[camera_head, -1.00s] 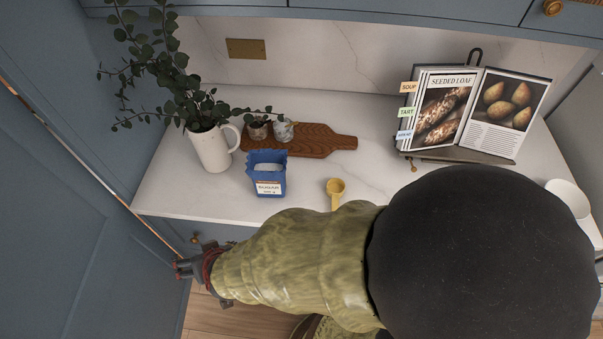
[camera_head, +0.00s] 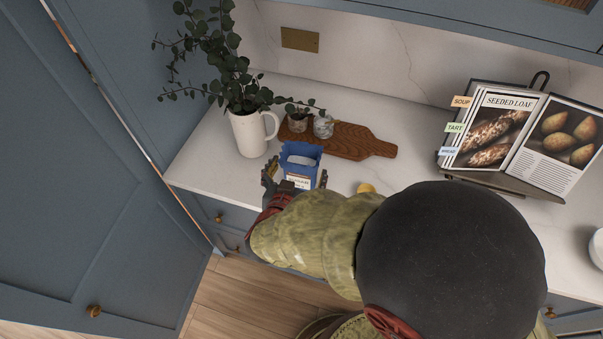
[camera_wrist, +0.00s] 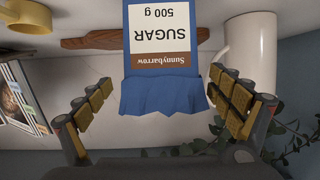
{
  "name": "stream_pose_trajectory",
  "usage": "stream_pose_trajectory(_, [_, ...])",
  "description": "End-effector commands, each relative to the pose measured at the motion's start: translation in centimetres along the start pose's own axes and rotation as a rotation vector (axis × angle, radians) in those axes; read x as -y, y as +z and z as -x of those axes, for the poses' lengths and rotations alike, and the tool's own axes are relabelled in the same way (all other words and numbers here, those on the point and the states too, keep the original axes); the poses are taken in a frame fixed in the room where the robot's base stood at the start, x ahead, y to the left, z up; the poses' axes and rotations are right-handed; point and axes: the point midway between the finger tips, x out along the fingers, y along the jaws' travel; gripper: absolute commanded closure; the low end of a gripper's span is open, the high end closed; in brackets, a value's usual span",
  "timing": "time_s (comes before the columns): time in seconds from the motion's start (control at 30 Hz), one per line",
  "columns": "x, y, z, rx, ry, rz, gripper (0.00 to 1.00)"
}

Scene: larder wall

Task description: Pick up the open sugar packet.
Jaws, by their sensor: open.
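The open sugar packet (camera_head: 300,164) is blue with a white label and stands upright on the worktop near its front edge. Its open top shows pale contents in the head view. In the wrist view the packet (camera_wrist: 163,60) appears upside down, its torn blue rim towards my gripper. My gripper (camera_head: 296,186) is open at the packet's near side. In the wrist view the two padded fingers (camera_wrist: 164,104) are spread to either side of the rim, with visible gaps. My arm hides part of the worktop's front edge.
A white jug (camera_head: 250,134) with leafy stems stands just left of the packet. Behind it a wooden board (camera_head: 350,142) bears two small pots. A cookbook (camera_head: 497,130) stands open further right.

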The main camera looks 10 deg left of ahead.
Motion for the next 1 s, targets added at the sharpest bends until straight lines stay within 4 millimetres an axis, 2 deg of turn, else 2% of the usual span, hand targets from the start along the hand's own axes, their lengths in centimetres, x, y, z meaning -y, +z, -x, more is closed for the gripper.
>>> stream_pose_trajectory(0.03, [0.0, 0.3, -1.0, 0.001, 0.004, -0.002, 0.08])
stream_pose_trajectory(0.2, [0.1, 0.2, -3.0, 0.001, 0.002, -0.001, 0.08])
stream_pose_trajectory(0.5, [0.2, 0.0, -3.4, 0.002, -0.001, 0.001, 0.08])
stream_pose_trajectory(1.0, [0.2, 0.0, -3.4, 0.002, 0.0, 0.0, 0.36])
